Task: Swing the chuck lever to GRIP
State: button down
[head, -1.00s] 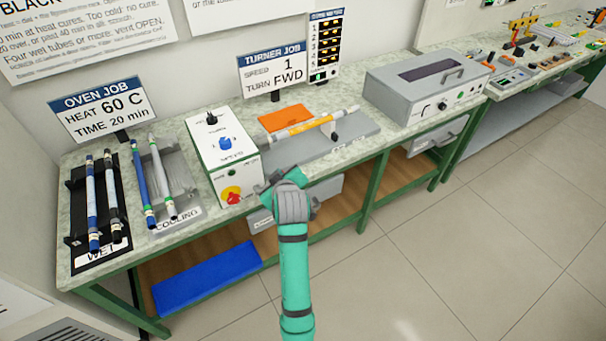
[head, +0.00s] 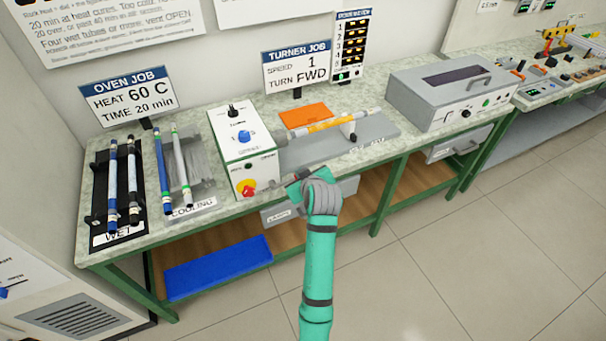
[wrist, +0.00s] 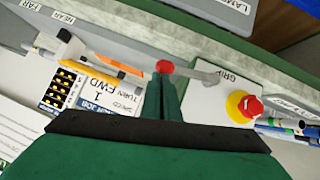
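The chuck lever (wrist: 204,75) shows in the wrist view as a grey bar ending in a red knob (wrist: 165,66). Its knob points left, away from the GRIP label (wrist: 216,70) on the turner's white control box (head: 233,150). My gripper (wrist: 164,78) has its dark green fingers close together, tips right at the knob. I cannot tell whether they touch or only overlap it in view. In the head view my gripper (head: 293,184) is at the bench's front edge, just right of the control box. The lever is mostly hidden there.
A red stop button on a yellow ring (head: 247,188) sits on the box front, also near in the wrist view (wrist: 245,107). A yellow-banded rod (head: 335,121) lies along the turner. An orange piece (head: 305,115) lies behind it. The floor in front is clear.

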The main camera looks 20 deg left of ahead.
jog(key=shift+f, duration=0.15)
jog(key=s+d+r, duration=0.5)
jog(key=s+r, duration=0.2)
jog(key=r, duration=0.3)
jog(key=shift+d, duration=0.2)
dwell(0.5)
